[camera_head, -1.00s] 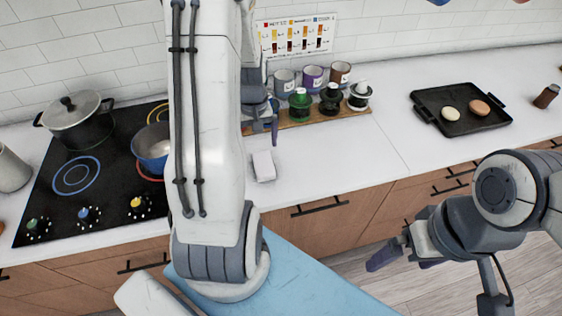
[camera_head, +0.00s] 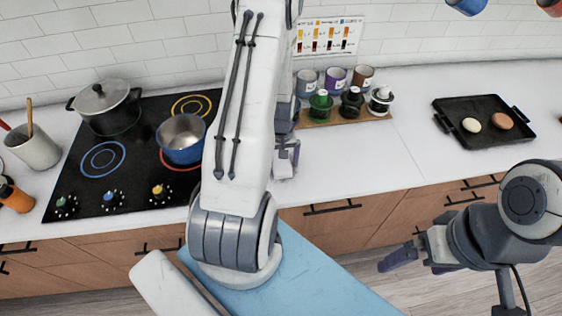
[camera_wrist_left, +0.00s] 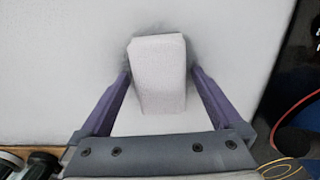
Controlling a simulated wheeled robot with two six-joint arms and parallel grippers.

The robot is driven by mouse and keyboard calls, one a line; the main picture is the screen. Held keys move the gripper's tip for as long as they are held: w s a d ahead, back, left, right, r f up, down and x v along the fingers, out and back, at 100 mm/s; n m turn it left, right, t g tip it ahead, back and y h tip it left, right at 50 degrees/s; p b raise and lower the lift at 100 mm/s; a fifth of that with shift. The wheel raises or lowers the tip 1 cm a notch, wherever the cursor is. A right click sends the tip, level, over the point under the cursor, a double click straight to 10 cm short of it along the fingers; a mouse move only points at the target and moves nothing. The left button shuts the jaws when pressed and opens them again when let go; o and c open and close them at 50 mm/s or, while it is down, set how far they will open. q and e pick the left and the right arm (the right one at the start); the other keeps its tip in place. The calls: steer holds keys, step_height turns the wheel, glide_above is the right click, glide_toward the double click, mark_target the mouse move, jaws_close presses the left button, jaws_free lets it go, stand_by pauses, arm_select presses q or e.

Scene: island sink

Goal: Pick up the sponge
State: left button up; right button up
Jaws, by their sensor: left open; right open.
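The sponge (camera_wrist_left: 158,75) is a pale, whitish block on the white counter. In the left wrist view it sits between the two purple fingers of my open left gripper (camera_wrist_left: 160,92), with its near end toward the palm. The fingers are close to its sides; I cannot tell if they touch. In the head view the sponge (camera_head: 283,168) is partly hidden by my left gripper (camera_head: 287,150) and arm. My right gripper (camera_head: 415,262) is open and empty at the lower right, in front of the counter.
A wooden rack (camera_head: 335,119) with several cups and bottles stands behind the sponge. A blue pot (camera_head: 182,140) sits on the black stove (camera_head: 120,175) to the left. A black tray (camera_head: 462,135) lies to the right. The counter between the rack and tray is clear.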

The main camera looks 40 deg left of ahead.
arm_select(q)
steer(key=c, duration=1.3)
steer(key=shift+r+b, duration=0.4)
steer(key=shift+r, duration=0.4)
step_height(320, 180, up, 3)
steer(key=shift+f+b, duration=0.15)
steer(key=shift+b, duration=0.4)
steer(key=shift+s+d+r+b, duration=0.15)
steer(key=shift+d+r+b, duration=0.25)
steer(key=shift+d+r, duration=1.15)
steer(key=shift+s+d+r+b, duration=0.15)
steer(key=shift+d+r+b, duration=0.45)
steer(key=shift+d, duration=1.7)
steer(key=shift+s+d+r+b, duration=0.15)
steer(key=shift+d+r+b, duration=0.1)
steer(key=shift+d+r, duration=1.35)
steer(key=shift+d+f, duration=0.35)
